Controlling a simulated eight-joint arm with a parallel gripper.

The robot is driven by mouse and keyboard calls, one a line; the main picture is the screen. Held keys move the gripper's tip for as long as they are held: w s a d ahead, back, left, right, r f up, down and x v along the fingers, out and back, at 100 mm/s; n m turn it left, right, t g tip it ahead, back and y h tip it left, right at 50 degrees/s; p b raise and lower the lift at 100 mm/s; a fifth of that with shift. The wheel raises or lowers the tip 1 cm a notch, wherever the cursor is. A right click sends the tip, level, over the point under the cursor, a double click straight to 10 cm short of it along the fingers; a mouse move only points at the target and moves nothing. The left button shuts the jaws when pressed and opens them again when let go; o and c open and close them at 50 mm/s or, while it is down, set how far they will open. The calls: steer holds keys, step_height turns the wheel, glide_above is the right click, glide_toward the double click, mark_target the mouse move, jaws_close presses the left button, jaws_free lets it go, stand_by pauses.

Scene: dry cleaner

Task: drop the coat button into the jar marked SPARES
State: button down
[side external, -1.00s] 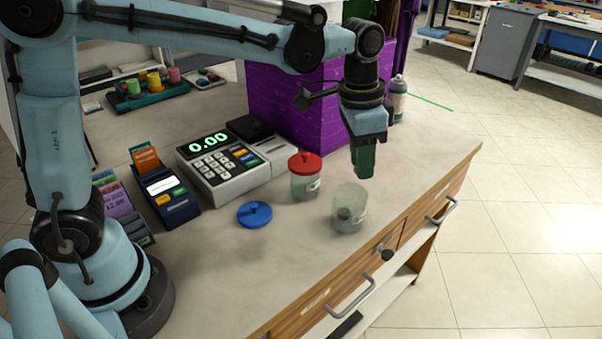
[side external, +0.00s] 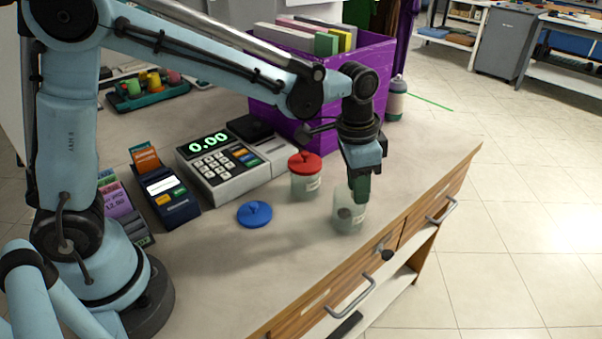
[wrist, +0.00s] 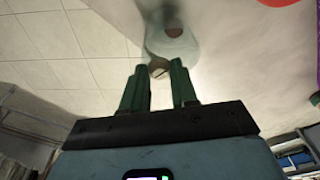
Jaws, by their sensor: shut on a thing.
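The open clear jar (side external: 349,219) stands near the counter's front edge with a small dark brown thing inside. Its pale label is too small to read. The jar also shows in the wrist view (wrist: 186,48), just beyond the fingertips. My gripper (side external: 360,196) points down at the jar's mouth; I cannot tell whether its tips are inside the rim. In the wrist view its green fingers (wrist: 157,72) are shut on a small tan-brown thing (wrist: 158,68), seemingly the coat button, mostly hidden in the side view.
A jar with a red lid (side external: 305,179) stands close behind, to the left. A blue lid (side external: 254,214) lies flat on the counter. The cash register (side external: 222,165), card reader (side external: 167,192) and purple box (side external: 290,90) stand farther back. The counter's front edge is close by.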

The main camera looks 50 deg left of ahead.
steer(key=c, duration=0.8)
jaws_free()
steer(key=r, duration=0.8)
steer(key=s+a+r, duration=0.1)
steer(key=r, duration=0.3)
steer(key=shift+s, duration=0.1)
steer(key=s+a+f+n+t, duration=0.2)
steer(key=s+a, duration=0.1)
steer(key=a, duration=0.1)
steer(key=s+a+f+n+t, duration=0.2)
steer(key=s+a, duration=0.1)
steer(key=s, duration=0.1)
steer(key=s+a+f+n+t, duration=0.2)
steer(key=s+a+f, duration=0.1)
steer(key=s+a, duration=0.1)
steer(key=shift+s+a+n+y, duration=0.1)
steer(key=shift+a+n+y, duration=0.2)
steer(key=shift+n+y, duration=0.1)
